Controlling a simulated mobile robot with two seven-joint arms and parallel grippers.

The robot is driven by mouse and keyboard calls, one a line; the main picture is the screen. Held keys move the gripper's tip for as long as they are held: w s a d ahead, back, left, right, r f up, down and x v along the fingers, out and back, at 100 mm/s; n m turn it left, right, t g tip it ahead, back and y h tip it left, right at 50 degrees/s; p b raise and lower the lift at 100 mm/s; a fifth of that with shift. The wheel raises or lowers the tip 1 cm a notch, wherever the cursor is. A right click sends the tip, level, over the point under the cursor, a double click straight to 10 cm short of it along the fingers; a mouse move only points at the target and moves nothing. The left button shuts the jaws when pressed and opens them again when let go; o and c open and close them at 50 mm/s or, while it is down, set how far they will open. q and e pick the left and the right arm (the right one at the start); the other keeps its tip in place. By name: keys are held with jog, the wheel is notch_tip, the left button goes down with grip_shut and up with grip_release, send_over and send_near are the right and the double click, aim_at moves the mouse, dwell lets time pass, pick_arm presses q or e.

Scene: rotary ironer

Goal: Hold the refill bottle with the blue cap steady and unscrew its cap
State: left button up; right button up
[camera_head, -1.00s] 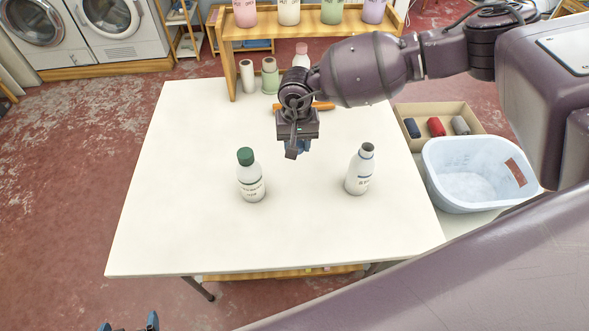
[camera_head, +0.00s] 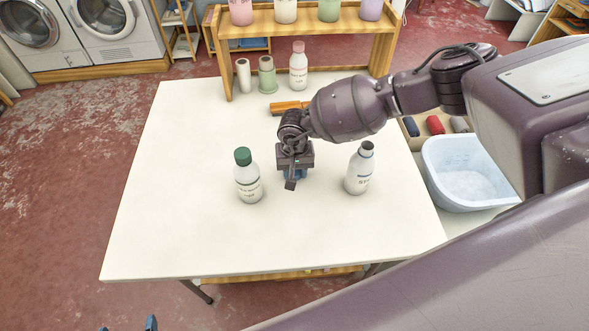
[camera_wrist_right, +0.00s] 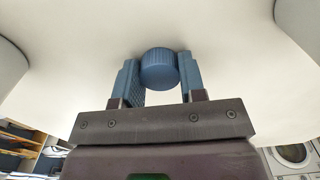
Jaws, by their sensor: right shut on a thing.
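The refill bottle (camera_head: 358,172) stands upright on the white table, right of centre. Its neck is bare, with a dark opening at the top and no cap on it. My right gripper (camera_head: 293,182) is left of this bottle, pointing down low over the table. It is shut on the blue cap (camera_wrist_right: 158,70), which sits between its blue fingers in the right wrist view. I cannot tell whether the cap touches the table. My left gripper (camera_head: 127,326) shows only as two blue fingertips, spread apart, at the bottom edge, away from the bottle.
A bottle with a green cap (camera_head: 248,178) stands left of my right gripper. A pink-capped bottle (camera_head: 299,70) and two spools stand at the back by a wooden shelf (camera_head: 310,30). A blue basin (camera_head: 470,180) is beyond the table's right edge. The table's left and front are clear.

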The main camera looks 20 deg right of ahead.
jog(key=shift+r, duration=0.1)
jog(key=shift+f, duration=0.2)
jog(key=o, duration=0.9)
jog(key=shift+o, duration=0.6)
jog(key=shift+r, duration=0.1)
jog(key=shift+r, duration=0.2)
notch_tip(320, 180, up, 12)
jog(key=p, duration=0.1)
